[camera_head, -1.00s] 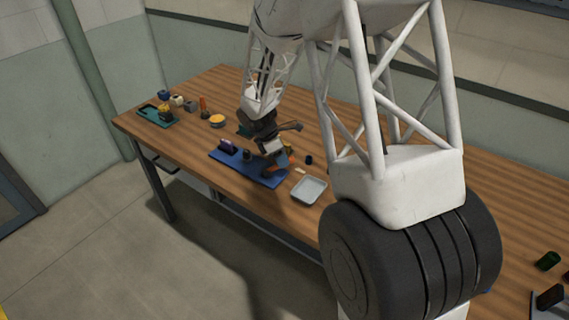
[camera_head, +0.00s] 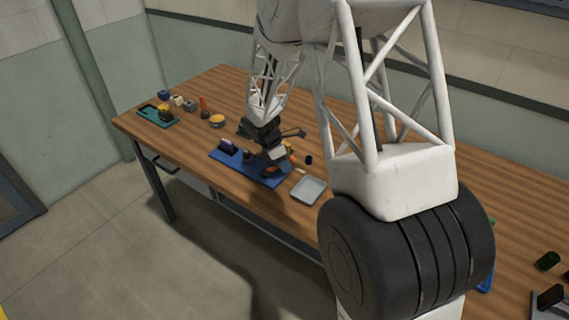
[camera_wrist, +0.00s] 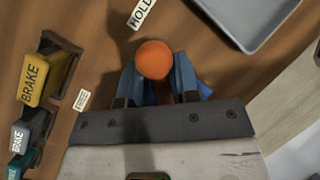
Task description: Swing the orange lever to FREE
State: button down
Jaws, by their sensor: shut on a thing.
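The orange lever shows in the wrist view as a round orange knob (camera_wrist: 153,59). It sits between the two blue fingers of my gripper (camera_wrist: 156,66), which is shut on it. The rest of the lever is hidden under the knob and gripper. A white label reading HOLD (camera_wrist: 141,13) lies just beyond the knob. No FREE label is readable. In the head view my gripper (camera_head: 273,162) is low over the right end of a blue base plate (camera_head: 222,159) and hides most of the lever.
A grey tray (camera_head: 321,182) stands right of the plate. In the wrist view a yellow BRAKE block (camera_wrist: 47,75) and a grey BRAKE block (camera_wrist: 27,134) are at left. A teal holder (camera_head: 149,111) and several small parts stand at the table's far left.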

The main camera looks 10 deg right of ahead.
aim_at(270, 163)
jog(key=shift+w+n, duration=0.2)
jog(key=shift+n, duration=0.1)
jog(key=shift+w+a+n+t, duration=0.25)
jog(key=shift+w+n+t, duration=0.4)
jog(key=shift+n, duration=0.55)
jog(key=n, duration=0.1)
jog(key=w+a+n+t, duration=0.1)
jog(key=n, duration=0.1)
jog(key=shift+w+t, duration=0.25)
jog(key=shift+w, duration=0.05)
jog(key=n, duration=0.2)
jog(key=w+a+n+t, duration=0.1)
jog(key=n, duration=0.1)
jog(key=shift+w+a+t, duration=0.1)
jog(key=shift+w+t, duration=0.1)
jog(key=shift+t, duration=0.1)
jog(key=shift+w+a+n+t+y, duration=0.25)
jog(key=shift+a+n, duration=0.1)
jog(key=shift+n, duration=0.35)
jog(key=shift+w+a+n+t+y, duration=0.15)
jog(key=shift+a+n+t, duration=0.15)
jog(key=shift+n, duration=0.4)
jog(key=shift+a+r, duration=0.1)
jog(key=c, duration=1.1)
grip_release()
jog(key=shift+s, duration=0.1)
